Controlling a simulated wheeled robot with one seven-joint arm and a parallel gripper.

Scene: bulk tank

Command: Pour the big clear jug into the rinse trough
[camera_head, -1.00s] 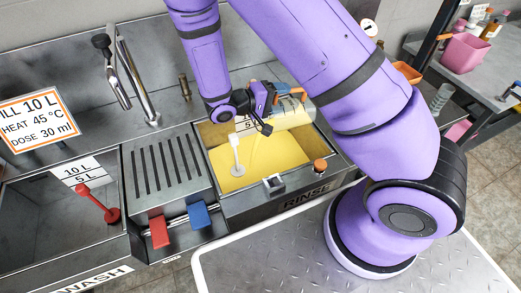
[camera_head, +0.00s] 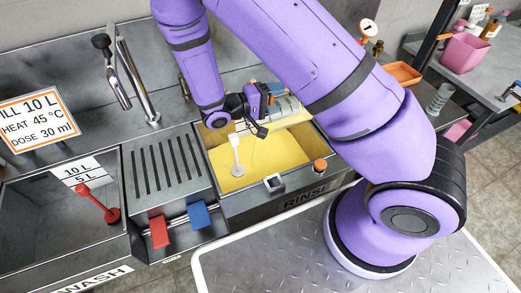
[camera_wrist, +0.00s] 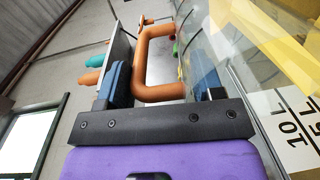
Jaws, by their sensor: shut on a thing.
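The rinse trough (camera_head: 285,202) sits at the middle of the steel bench in the head view. Yellow liquid (camera_head: 265,160) covers its floor, and a white upright piece (camera_head: 236,155) stands in it. My gripper (camera_head: 268,97) is over the back of the trough. It is shut on the orange handle (camera_wrist: 160,60) of the big clear jug (camera_head: 287,106). The handle shows between the blue finger pads in the wrist view. The jug looks tipped over the trough, but my arm hides part of it. I cannot tell how much liquid is in it.
Left of the trough are a slotted drainboard (camera_head: 165,165), red (camera_head: 159,232) and blue (camera_head: 199,215) blocks, and the wash trough (camera_head: 50,215) with a red piece (camera_head: 112,214). A tap (camera_head: 135,80) rises behind. A side bench holding a pink bin (camera_head: 464,52) stands right.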

